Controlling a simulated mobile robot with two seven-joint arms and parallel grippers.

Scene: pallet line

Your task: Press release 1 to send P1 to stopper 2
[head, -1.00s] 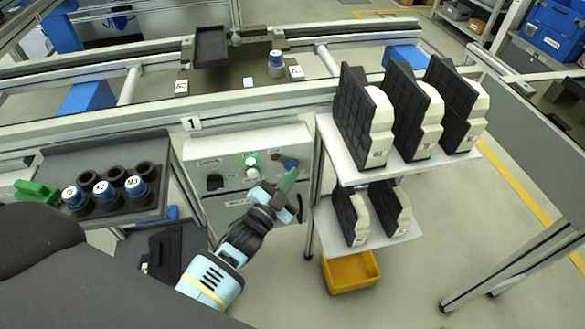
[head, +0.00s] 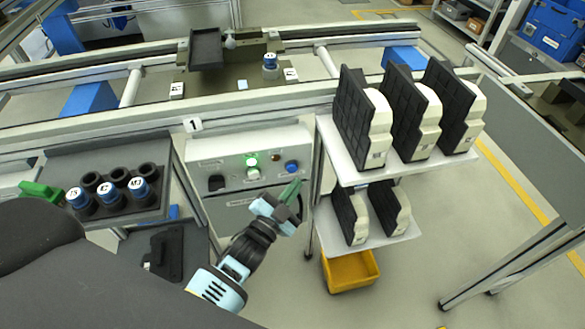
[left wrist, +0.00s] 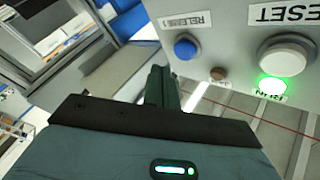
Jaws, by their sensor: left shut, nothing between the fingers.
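The blue button (head: 292,166) is on the right of the control box front. In the left wrist view the blue button (left wrist: 186,48) sits beside the label RELEASE 1 (left wrist: 186,20). My left gripper (head: 292,190) is shut and empty, its green fingertips just below the blue button and apart from it. Its fingers (left wrist: 168,88) also show in the left wrist view. A dark olive pallet (head: 215,82) is on the conveyor behind the box, carrying a black tray (head: 206,48) and a blue cylinder (head: 270,66). I cannot read its labels. My right gripper is out of view.
The control box (head: 220,147) also has a white RESET button (left wrist: 285,55), a lit green RUN lamp (left wrist: 271,87) and a brown lamp (left wrist: 218,73). A white shelf (head: 335,160) with black-and-cream parts stands close on the right. A dark rack (head: 65,160) with blue-topped cylinders is left.

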